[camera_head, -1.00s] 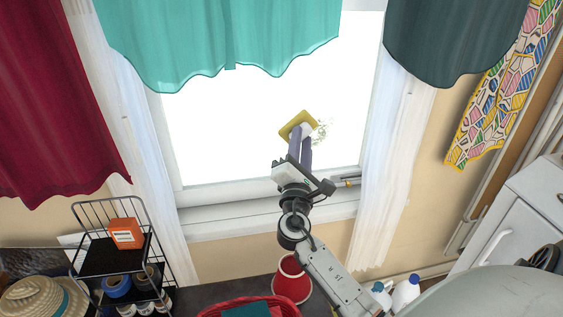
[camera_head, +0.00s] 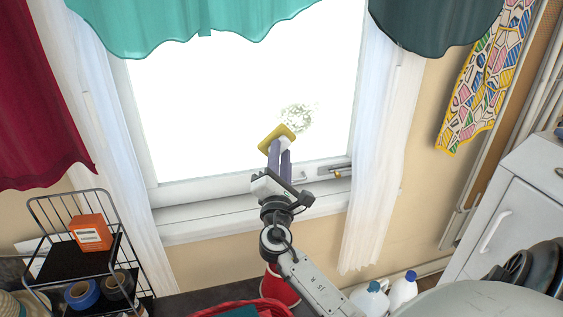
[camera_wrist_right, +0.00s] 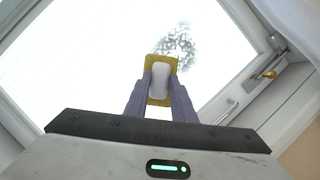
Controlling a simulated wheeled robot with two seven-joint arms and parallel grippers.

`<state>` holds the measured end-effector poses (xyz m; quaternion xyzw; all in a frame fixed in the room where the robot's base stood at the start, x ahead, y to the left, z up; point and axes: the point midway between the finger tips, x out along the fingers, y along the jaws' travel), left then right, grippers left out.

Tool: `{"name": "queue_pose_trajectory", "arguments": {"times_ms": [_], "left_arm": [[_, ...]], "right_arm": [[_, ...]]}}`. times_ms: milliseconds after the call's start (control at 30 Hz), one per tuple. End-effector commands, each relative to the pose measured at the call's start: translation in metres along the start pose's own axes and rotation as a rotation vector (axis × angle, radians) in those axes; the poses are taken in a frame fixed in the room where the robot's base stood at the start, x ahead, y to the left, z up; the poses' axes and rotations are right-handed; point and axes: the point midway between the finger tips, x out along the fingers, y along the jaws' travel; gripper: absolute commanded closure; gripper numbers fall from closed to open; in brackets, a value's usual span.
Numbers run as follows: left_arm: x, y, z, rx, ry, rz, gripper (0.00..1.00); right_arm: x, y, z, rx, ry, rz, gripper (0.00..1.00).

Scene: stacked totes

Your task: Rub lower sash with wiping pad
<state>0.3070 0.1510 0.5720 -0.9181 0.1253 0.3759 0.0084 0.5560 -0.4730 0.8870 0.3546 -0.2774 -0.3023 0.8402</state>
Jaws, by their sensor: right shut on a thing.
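The lower sash (camera_head: 200,190) is a white window frame around a bright pane. A greyish-green smudge (camera_head: 297,117) marks the pane; it also shows in the right wrist view (camera_wrist_right: 179,42). My right gripper (camera_head: 281,148) is shut on the white grip of a yellow wiping pad (camera_head: 268,140). The pad (camera_wrist_right: 149,62) is in front of the pane, just below and left of the smudge in the head view. I cannot tell whether the pad touches the glass. My left gripper is not in view.
A wire rack (camera_head: 62,219) with an orange box (camera_head: 91,233) and tape rolls stands at the lower left. White curtains (camera_head: 378,160) hang beside the window. A red basket (camera_head: 262,303) and white bottles (camera_head: 403,290) are below. A brass latch (camera_wrist_right: 270,75) sits on the frame.

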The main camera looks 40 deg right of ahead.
Motion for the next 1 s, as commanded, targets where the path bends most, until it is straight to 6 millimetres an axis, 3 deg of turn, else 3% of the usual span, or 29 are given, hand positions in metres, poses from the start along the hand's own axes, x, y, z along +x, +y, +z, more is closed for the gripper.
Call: {"name": "queue_pose_trajectory", "arguments": {"times_ms": [500, 1000], "left_arm": [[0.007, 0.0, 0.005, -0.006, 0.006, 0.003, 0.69], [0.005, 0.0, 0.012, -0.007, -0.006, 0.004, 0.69]], "right_arm": [[0.043, 0.0, -0.018, 0.001, -0.001, -0.001, 0.95], [0.047, 0.0, -0.019, 0.0, 0.0, 0.0, 0.95]]}}
